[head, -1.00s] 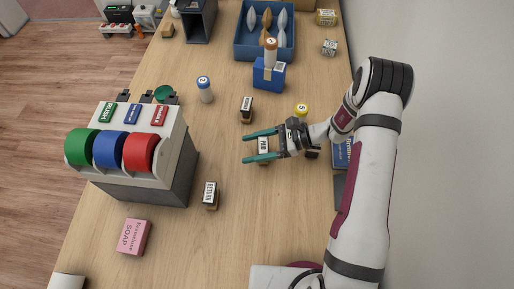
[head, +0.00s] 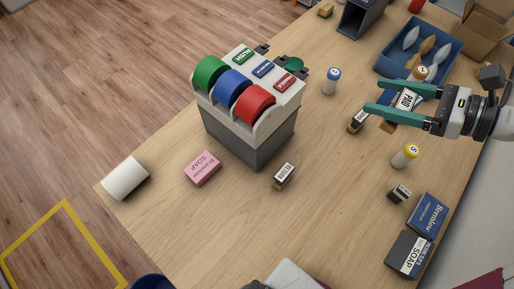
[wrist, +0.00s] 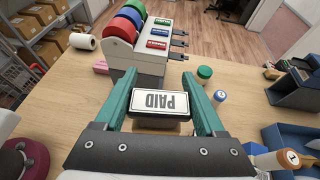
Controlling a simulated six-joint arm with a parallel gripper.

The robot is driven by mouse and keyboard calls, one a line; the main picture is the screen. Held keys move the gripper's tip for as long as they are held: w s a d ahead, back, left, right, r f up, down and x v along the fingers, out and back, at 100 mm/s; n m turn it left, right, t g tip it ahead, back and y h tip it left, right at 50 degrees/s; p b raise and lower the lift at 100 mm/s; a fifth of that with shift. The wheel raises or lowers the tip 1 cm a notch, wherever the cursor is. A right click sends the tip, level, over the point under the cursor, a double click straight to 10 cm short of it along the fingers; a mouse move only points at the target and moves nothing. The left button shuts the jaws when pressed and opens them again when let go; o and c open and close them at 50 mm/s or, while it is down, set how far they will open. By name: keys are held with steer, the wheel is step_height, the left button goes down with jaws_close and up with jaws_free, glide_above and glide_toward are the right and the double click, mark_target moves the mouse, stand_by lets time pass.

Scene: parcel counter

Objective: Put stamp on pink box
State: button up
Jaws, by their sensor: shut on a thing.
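The pink soap box (head: 202,168) lies flat on the counter in front of the tape dispenser, left of centre in the head view. A corner of it shows at the left in the wrist view (wrist: 101,67). My gripper (head: 368,98) is shut on the PAID stamp (head: 406,100), held above the counter at the right, well away from the pink box. In the wrist view the stamp's white PAID label (wrist: 160,103) faces the camera between the teal fingers, its lettering upside down. The stamp's underside is hidden.
The tape dispenser (head: 258,148) with green, blue and red rolls stands between my gripper and the pink box. The RETURN stamp (head: 284,175) stands near its base. A white roll (head: 125,178) lies left of the box. A yellow-capped bottle (head: 405,156) stands below my gripper.

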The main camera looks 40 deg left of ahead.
step_height(320, 180, up, 6)
steer(key=n+g+h, duration=0.1)
steer(key=n+g, duration=0.2)
steer(key=g, duration=0.1)
glide_above(192, 163)
step_height(192, 163, down, 28)
steer(key=shift+f, duration=0.25)
steer(key=shift+f, duration=0.15)
steer(key=o, duration=1.3)
